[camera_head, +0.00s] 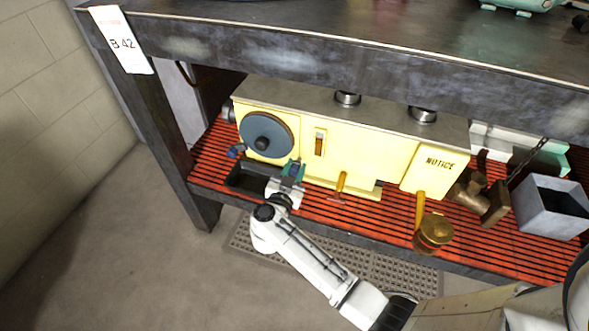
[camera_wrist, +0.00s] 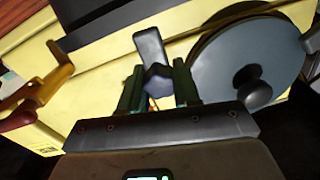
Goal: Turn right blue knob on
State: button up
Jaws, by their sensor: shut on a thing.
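The yellow machine (camera_head: 343,145) stands on the red slatted shelf under the bench, with a large blue-grey disc (camera_head: 267,133) on its front left. My gripper (camera_head: 291,170) is at the machine's front, just right of and below the disc. In the wrist view, my green fingers (camera_wrist: 159,88) are shut on the right blue knob (camera_wrist: 150,46), whose grey-blue handle sticks out beyond the fingertips. In the head view this knob is mostly hidden by the gripper. The left blue knob (camera_head: 236,152) is at the disc's lower left, apart from my gripper.
An orange-yellow lever (camera_head: 341,182) and a brass cup (camera_head: 434,232) are right of my gripper. A dark tray (camera_head: 240,183) lies on the shelf to its left. The bench beam (camera_head: 330,50) overhangs above. A grey bin (camera_head: 548,207) stands far right.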

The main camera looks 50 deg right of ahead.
jog(key=m+p, duration=0.1)
jog(key=m, duration=0.4)
jog(key=shift+m, duration=0.3)
jog(key=m, duration=0.6)
jog(key=shift+f, duration=0.1)
jog(key=m+b, duration=0.1)
jog(key=m, duration=0.5)
jog(key=shift+f, duration=0.1)
jog(key=m+b, duration=0.2)
jog(key=m, duration=0.4)
jog(key=shift+m, duration=0.3)
jog(key=o, duration=0.8)
jog(key=shift+c, duration=0.2)
jog(key=shift+a, duration=0.1)
